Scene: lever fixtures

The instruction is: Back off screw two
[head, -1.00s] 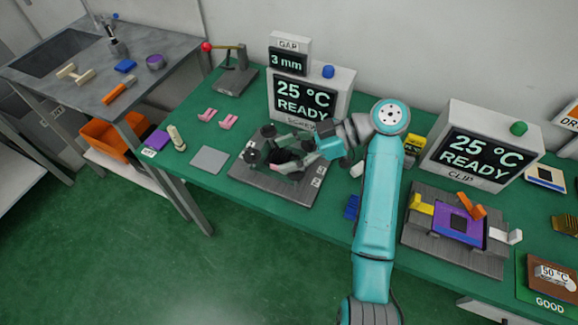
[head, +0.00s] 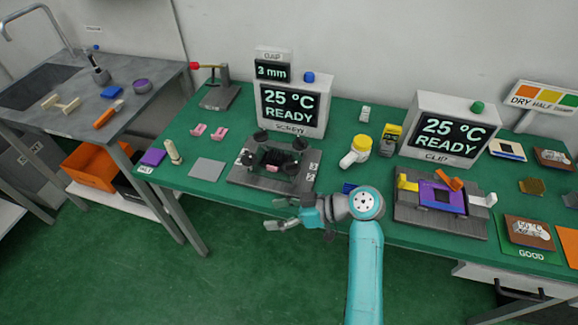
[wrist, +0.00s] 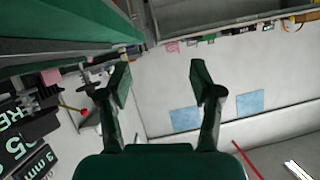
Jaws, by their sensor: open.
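The screw fixture (head: 235,178) is a grey block with a dark frame in its middle and a pink piece inside. Several black screw knobs stand around the frame, among them a back left knob (head: 260,136), a back right knob (head: 300,143) and a front right knob (head: 292,169). Small white number labels sit on the block, too small to read surely, so I cannot tell which knob is screw two. My gripper (head: 277,213) is open and empty, in front of the fixture near the table's front edge, clear of the knobs. Its spread fingers (wrist: 160,80) show in the wrist view.
The screw station's display (head: 290,105) reads 25 °C READY, with a 3 mm gap sign above. A white and yellow object (head: 355,152) and the clip fixture (head: 440,215) stand to the right. A grey plate (head: 207,169) and pink clips (head: 208,131) lie left of the screw fixture.

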